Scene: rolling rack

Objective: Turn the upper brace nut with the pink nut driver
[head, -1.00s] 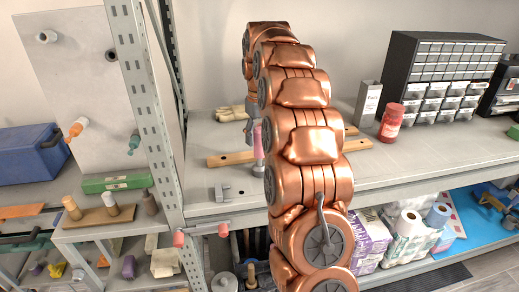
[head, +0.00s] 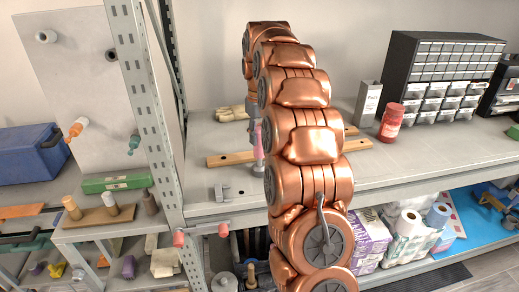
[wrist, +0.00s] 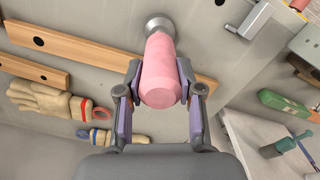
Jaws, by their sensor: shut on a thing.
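My gripper (wrist: 160,92) is shut on the pink nut driver (wrist: 160,70), with one finger on each side of its handle. In the wrist view the driver points away from the camera, and its round metal end (wrist: 160,24) shows beyond the handle. In the head view a little of the pink driver (head: 258,137) shows left of my copper arm, which hides much of my gripper. I cannot make out the upper brace nut at the metal end, so I cannot tell whether they touch.
Wooden strips (head: 228,159) and gloves (wrist: 50,101) lie on the shelf (head: 400,165). A metal upright (head: 140,90) stands left of my arm. A red jar (head: 391,123) and drawer cabinet (head: 440,75) stand right. An orange driver (head: 76,128) and a teal one (head: 133,144) sit at the pale panel.

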